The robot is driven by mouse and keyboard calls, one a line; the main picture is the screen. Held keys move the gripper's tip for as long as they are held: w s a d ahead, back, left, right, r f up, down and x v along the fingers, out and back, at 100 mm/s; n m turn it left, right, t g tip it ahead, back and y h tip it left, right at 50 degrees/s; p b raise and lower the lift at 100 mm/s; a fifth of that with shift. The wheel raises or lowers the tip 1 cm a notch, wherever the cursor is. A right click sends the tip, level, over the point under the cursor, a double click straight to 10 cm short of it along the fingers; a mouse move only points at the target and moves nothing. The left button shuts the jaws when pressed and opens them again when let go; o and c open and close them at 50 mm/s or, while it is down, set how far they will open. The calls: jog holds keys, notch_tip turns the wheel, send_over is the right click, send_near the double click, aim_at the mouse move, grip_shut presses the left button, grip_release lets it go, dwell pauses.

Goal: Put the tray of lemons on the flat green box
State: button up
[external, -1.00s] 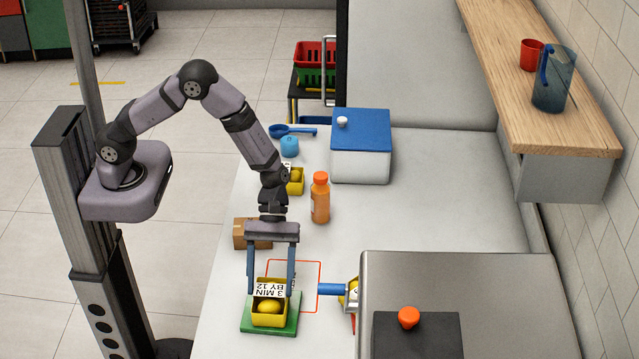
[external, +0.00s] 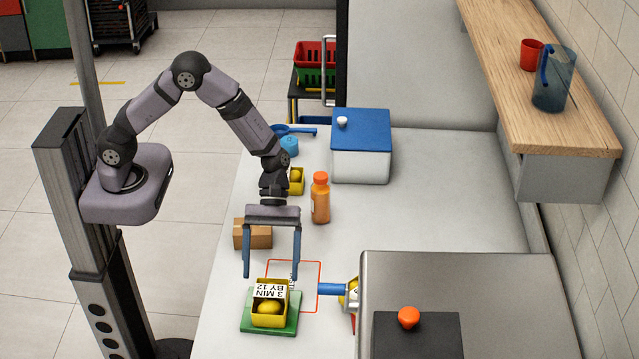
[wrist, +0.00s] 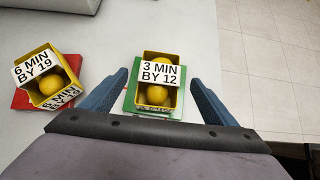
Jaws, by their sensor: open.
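A yellow tray of lemons (external: 270,319) with a label reading "3 MIN BY 12" sits on the flat green box (external: 292,326). In the wrist view this tray (wrist: 146,107) also rests on the green box (wrist: 129,104), with lemons showing on either side of its label. My gripper (external: 272,270) is open and empty, with its fingers above and behind the tray, apart from it. In the wrist view the fingers are spread to the left and right of the tray.
Another yellow lemon tray (wrist: 40,92), labelled "6 MIN BY 19", sits on a red box (wrist: 22,99). A third yellow tray (external: 297,187) stands farther back. An orange bottle (external: 320,200), a cardboard box (external: 260,238) and the steel machine (external: 470,275) stand nearby.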

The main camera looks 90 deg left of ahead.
jog(key=b+v, duration=0.2)
jog(key=v, duration=0.6)
jog(key=s+a+m+y, duration=0.4)
jog(key=s+a+m, duration=0.1)
jog(key=s+m, duration=0.4)
jog(key=s+a+f+m+y, duration=0.1)
jog(key=s+a+m+y, duration=0.4)
jog(key=s+m, duration=0.4)
jog(key=shift+a+f, duration=0.35)
jog(key=shift+a, duration=0.25)
